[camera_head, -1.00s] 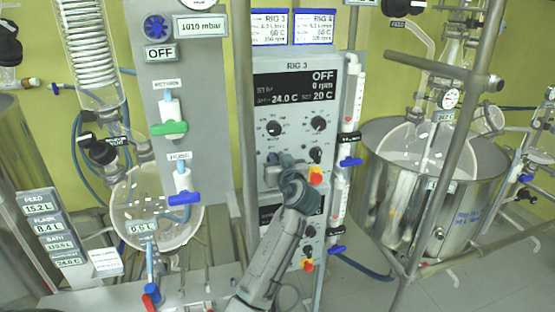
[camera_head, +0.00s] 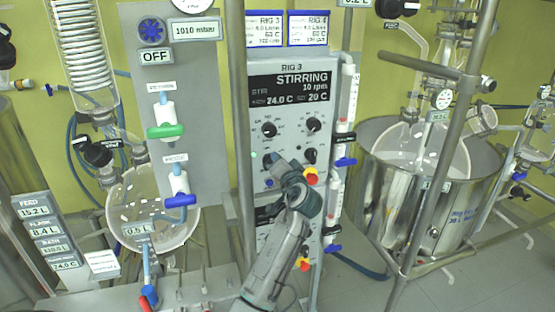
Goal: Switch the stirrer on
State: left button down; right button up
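The RIG 3 control box (camera_head: 288,110) stands in the middle of the head view. Its dark display (camera_head: 289,86) reads STIRRING, 10 rpm, 24.0 C and 20 C. Two black knobs sit below it, a left knob (camera_head: 268,129) and a right knob (camera_head: 313,124). A green light (camera_head: 254,155) shows at the panel's lower left. One arm comes up from the bottom middle, and its gripper (camera_head: 277,164) is at the lower part of the panel, by the lower left knob. The fingers are small and partly hidden. I cannot tell whether they are open or shut. No second gripper is in view.
A grey post (camera_head: 235,130) stands left of the box. A glass flask (camera_head: 150,208) is at left, and a steel vessel (camera_head: 440,200) with a metal frame is at right.

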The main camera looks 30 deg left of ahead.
pick_arm(q)
jog(key=shift+w+d+f+m, duration=0.1)
jog(key=shift+f+m, duration=0.1)
jog(key=shift+m, duration=0.9)
jog(key=shift+f+p, duration=0.1)
jog(key=shift+p, duration=0.2)
jog(key=c, duration=1.4)
grip_release()
jog(key=shift+b+v, duration=2.3)
jog(key=shift+v, duration=3.15)
